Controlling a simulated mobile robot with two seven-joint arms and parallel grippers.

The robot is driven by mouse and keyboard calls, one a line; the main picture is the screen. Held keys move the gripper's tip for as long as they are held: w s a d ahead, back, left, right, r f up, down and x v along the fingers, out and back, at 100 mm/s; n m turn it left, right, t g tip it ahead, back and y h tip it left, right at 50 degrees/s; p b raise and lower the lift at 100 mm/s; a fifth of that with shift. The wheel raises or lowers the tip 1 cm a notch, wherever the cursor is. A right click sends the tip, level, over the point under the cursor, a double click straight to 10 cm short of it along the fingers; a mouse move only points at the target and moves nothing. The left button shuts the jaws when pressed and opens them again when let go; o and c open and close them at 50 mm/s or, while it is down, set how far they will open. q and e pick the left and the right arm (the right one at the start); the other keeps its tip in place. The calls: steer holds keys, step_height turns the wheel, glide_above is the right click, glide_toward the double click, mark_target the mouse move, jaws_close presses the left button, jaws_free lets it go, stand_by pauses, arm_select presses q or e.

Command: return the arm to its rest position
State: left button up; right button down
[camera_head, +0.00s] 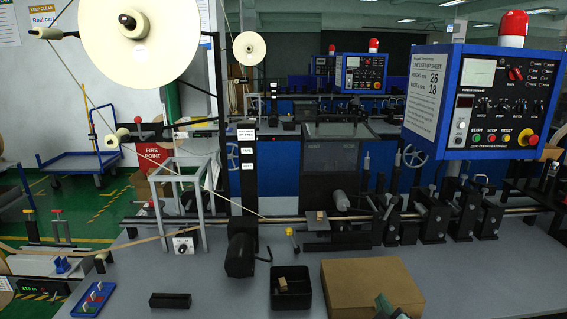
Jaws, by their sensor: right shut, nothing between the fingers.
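Only the tip of my right gripper (388,306) shows, at the bottom edge of the view. It is a small grey-green shape, shut and empty. It overlaps the front right part of a brown cardboard box (358,283) in the picture; I cannot tell whether it touches the box. The rest of my right arm is out of view. My left gripper is not in view.
The grey bench (226,300) carries a black tray (290,301) with a small tan block, a black holder (170,300) and a blue rack (93,299). A long rod and black machine blocks (433,216) stand behind. A blue control box (479,103) stands at right.

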steer(key=s+a+f+m+g+y, duration=0.2)
steer(key=s+f+m, duration=0.1)
steer(key=s+f, duration=0.9)
steer(key=s+a+f+m+g+y, duration=0.2)
steer(key=s+f+m+g, duration=0.1)
steer(key=s+f, duration=0.9)
steer(key=s+m, duration=0.1)
steer(key=s, duration=0.3)
steer(key=shift+a, duration=0.35)
